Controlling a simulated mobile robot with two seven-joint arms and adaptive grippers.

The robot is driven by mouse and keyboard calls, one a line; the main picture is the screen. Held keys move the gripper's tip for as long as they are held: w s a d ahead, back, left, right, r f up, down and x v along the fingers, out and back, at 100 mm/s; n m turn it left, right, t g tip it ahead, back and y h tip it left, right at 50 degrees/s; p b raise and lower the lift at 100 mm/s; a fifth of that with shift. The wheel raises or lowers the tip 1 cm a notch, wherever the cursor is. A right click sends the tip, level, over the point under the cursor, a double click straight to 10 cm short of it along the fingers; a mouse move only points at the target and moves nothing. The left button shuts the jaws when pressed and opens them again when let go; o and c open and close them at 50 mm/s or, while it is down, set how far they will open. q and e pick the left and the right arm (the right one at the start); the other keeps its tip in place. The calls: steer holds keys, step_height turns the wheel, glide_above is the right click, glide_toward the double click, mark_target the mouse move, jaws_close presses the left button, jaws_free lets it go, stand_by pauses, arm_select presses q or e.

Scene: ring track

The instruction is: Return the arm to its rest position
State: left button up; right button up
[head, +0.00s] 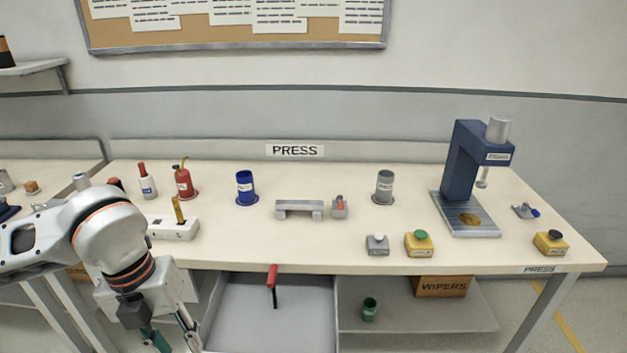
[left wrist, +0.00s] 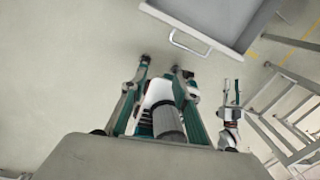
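My left arm (head: 112,240) comes in from the left of the head view, bent down in front of the bench. Its gripper (head: 170,341) hangs low at the bottom edge, below the bench top and left of the open drawer. Its fingers are spread, with nothing seen between them. In the left wrist view the left gripper (left wrist: 162,66) points down over the floor, fingers apart.
The open grey drawer (head: 270,318) juts from under the bench (head: 300,257); its handle (left wrist: 190,44) shows in the wrist view. A white block (head: 172,230) stands near my arm. The blue press (head: 463,165) is far right.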

arm_select(q)
steer(key=s+d+f+m+g+h, duration=0.25)
steer(key=s+d+h, duration=0.4)
steer(key=d, duration=0.35)
steer(key=w+d+r+n+t+h, duration=0.1)
steer(key=w+d+r+n+h, duration=0.2)
steer(key=h, duration=0.4)
steer(key=w+a+f+n+t+y, duration=0.4)
steer(key=w+a+f+n+t, duration=0.65)
steer(key=a+n+t, duration=0.35)
steer(key=s+a+f+n+g+y, duration=0.2)
steer(key=s+a+f+n+y, duration=0.15)
steer(key=s+a+f, duration=0.4)
steer(key=s+a+f+n+g+y, duration=0.1)
steer(key=s+a+f+n+y, duration=0.3)
steer(key=a+f, duration=0.65)
steer(key=d+f+n+t, duration=0.1)
steer(key=d+n, duration=0.6)
steer(key=d, duration=1.4)
steer(key=shift+d+f+n+y, duration=0.2)
steer(key=shift+d+n+y, duration=0.05)
steer(key=shift+n+y, duration=0.05)
arm_select(e)
steer(key=shift+s+f, duration=0.1)
steer(key=shift+s, duration=0.2)
arm_select(q)
steer(key=shift+t, duration=0.25)
